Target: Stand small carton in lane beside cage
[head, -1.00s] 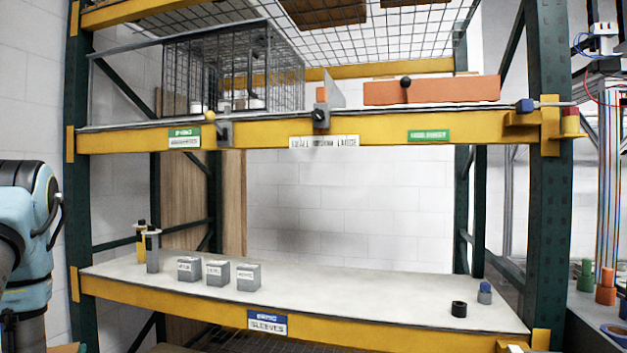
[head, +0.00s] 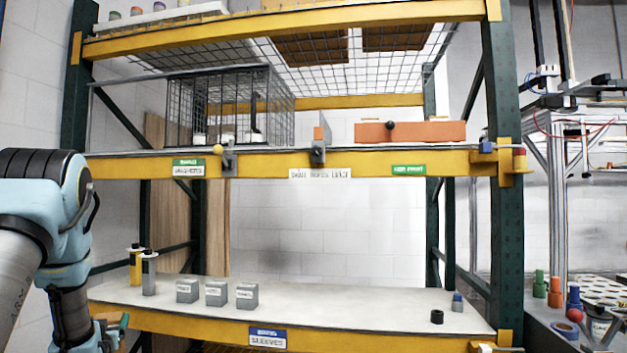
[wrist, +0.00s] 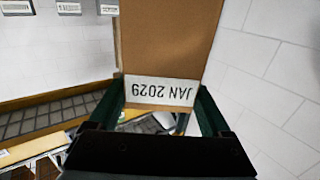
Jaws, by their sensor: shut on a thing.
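In the wrist view my gripper (wrist: 161,90) is shut on a brown carton (wrist: 165,38), one finger on each side. A white label on the carton reads "JAN 2029" upside down. The carton's far end runs out of the picture. In the head view my arm is at the left edge, and the carton cannot be made out there. The wire cage (head: 272,108) stands on the middle shelf, left of centre. The lane (head: 305,148) is a narrow gap between the cage's right side and an upright divider (head: 327,132). The gripper is well below and left of it.
An orange box (head: 410,132) lies right of the divider. Knobs and clamps stick out along the yellow front beam (head: 350,168). Grey blocks (head: 216,293) and small cylinders stand on the lower shelf (head: 340,300). A bench with coloured pieces is at right.

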